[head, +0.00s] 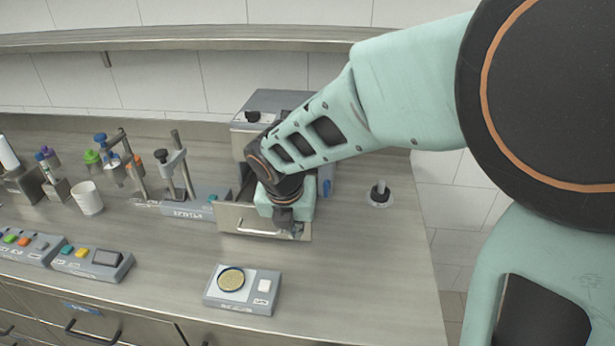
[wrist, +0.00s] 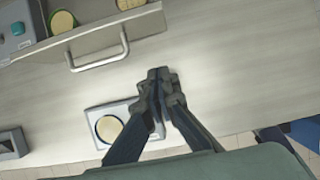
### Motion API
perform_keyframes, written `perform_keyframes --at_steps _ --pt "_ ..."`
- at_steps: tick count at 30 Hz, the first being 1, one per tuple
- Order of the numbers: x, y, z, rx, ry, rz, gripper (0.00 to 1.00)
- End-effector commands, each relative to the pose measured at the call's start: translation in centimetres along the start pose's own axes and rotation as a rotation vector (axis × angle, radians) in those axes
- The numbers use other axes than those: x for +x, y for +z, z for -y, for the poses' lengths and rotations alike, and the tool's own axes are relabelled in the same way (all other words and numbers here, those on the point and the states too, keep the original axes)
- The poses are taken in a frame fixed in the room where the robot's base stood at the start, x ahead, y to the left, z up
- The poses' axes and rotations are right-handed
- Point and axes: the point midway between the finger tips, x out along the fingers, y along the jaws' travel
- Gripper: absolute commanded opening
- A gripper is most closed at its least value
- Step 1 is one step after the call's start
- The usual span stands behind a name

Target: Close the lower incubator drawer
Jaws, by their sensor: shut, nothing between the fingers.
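The incubator (head: 278,101) is a grey box at the back of the bench, partly hidden behind my arm. Its lower drawer (head: 245,219) is pulled out toward the front edge, with a bar handle on its front. In the wrist view the drawer front (wrist: 120,38) crosses the upper left, and round dishes (wrist: 62,21) with yellowish contents lie inside. My gripper (head: 291,226) is shut and empty at the right part of the drawer front. In the wrist view my gripper (wrist: 160,76) points down in front of the drawer front; I cannot tell whether it touches it.
A small grey device (head: 267,300) bearing a round dish (head: 231,279) stands on the bench before the drawer. A stand with a labelled base (head: 190,208) is left of the drawer. A white cup (head: 87,198) stands farther left. A round fitting (head: 380,194) is at right.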

Motion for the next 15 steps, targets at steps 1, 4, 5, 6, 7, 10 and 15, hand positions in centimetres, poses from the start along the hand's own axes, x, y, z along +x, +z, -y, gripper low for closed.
perform_keyframes --at_steps 1,4,5,6,7,10,15 --pt "1.4 -0.2 0.1 0.001 -0.002 -0.004 0.0" --pt "3.7 -0.2 0.0 0.001 -0.002 -0.005 0.0" --pt "4.3 -0.2 0.0 0.001 -0.002 -0.004 0.0" --pt "5.2 -0.2 0.0 0.0 -0.002 -0.004 0.0" --pt "5.8 -0.3 0.0 0.0 -0.002 -0.004 0.0" --pt "7.8 -0.2 0.0 0.001 -0.002 -0.003 0.0" --pt "8.4 2.4 0.1 0.005 -0.001 0.001 0.0"
